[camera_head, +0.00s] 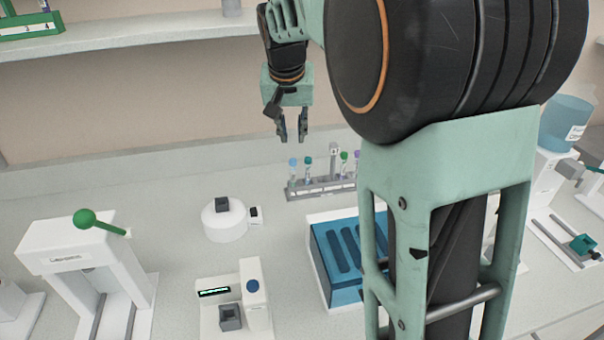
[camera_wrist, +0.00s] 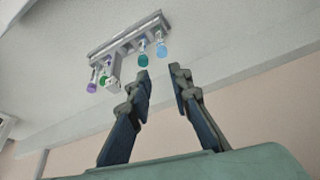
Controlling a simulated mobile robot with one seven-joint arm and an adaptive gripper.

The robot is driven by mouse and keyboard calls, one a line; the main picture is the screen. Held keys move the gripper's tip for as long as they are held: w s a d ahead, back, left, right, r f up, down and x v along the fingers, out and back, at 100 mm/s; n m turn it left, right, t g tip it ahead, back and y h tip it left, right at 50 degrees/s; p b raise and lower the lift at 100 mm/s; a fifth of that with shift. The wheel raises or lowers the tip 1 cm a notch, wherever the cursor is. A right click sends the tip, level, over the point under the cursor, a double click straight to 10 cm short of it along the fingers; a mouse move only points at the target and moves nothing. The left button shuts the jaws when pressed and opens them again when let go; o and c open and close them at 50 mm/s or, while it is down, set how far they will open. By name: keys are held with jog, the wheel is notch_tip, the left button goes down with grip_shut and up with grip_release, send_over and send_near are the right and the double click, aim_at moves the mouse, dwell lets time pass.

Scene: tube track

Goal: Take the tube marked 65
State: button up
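A grey rack (camera_head: 322,190) on the bench holds several upright tubes with coloured caps. A blue-capped tube (camera_head: 293,173) stands at its left end and a dark green-capped tube (camera_head: 307,168) beside it. Further right are a lighter green-capped tube (camera_head: 344,162) and a purple cap at the edge of my arm. I cannot read 65 on any tube. My gripper (camera_head: 292,138) is open and empty above and behind the rack, fingers pointing down. The wrist view shows the open fingers (camera_wrist: 160,75), the rack (camera_wrist: 125,33), and the blue cap (camera_wrist: 161,50) and dark green cap (camera_wrist: 143,61) nearest them.
A blue-topped box (camera_head: 345,255) stands in front of the rack. A round white device (camera_head: 224,220), a small device with a display (camera_head: 235,300) and a white press with a green lever (camera_head: 90,260) are to the left. My arm hides the rack's right end.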

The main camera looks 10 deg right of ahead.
aim_at(293, 161)
jog(key=x, duration=1.1)
jog(key=shift+s+a+f, duration=0.1)
jog(key=shift+a+f, duration=0.2)
jog(key=shift+c, duration=0.3)
grip_shut()
